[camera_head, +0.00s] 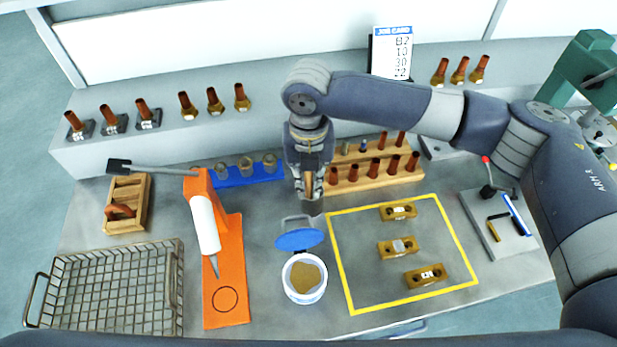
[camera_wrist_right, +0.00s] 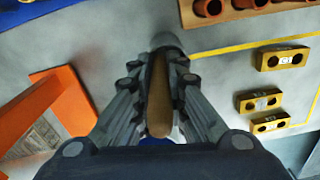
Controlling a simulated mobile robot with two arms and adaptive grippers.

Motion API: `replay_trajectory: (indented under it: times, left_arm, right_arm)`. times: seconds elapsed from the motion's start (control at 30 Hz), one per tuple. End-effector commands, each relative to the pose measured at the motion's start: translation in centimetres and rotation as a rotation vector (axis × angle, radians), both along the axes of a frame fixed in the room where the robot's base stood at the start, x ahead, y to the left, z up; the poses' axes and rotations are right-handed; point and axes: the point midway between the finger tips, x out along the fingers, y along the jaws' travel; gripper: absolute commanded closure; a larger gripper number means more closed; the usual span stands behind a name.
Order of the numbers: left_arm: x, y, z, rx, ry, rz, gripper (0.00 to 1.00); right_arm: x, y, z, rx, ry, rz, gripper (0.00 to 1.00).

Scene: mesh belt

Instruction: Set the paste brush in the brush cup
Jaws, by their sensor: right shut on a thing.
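My right gripper (camera_head: 309,192) is shut on the paste brush, whose tan wooden handle (camera_wrist_right: 159,100) stands between the fingers in the right wrist view. The fingers cover most of the brush in the head view. A grey cup (camera_head: 297,221), which looks like the brush cup, is right below the fingertips, behind the blue lid. It also shows in the right wrist view (camera_wrist_right: 167,40), at the brush's far end. I cannot tell whether the brush end is inside it or just above. My left gripper is not in view.
A white paste tub (camera_head: 304,293) with an open blue lid (camera_head: 299,240) stands in front. An orange stand (camera_head: 228,270) with a white cartridge is left. A blue rack (camera_head: 240,178) and a wooden rack (camera_head: 375,180) stand behind. A yellow outline (camera_head: 338,275) holds several brass blocks to the right.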

Motion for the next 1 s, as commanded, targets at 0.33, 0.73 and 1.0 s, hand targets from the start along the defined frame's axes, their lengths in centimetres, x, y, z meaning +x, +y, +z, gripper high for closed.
replay_trajectory:
  times: [0.33,0.73,1.0]
  left_arm:
    - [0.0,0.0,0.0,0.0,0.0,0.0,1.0]
    - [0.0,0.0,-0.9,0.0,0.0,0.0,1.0]
    - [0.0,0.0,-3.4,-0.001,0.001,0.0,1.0]
  right_arm:
    - [0.0,0.0,-0.4,0.0,0.0,0.0,0.67]
    - [0.0,0.0,-0.6,0.0,-0.002,0.0,0.67]
    - [0.0,0.4,3.6,0.002,-0.005,0.001,0.67]
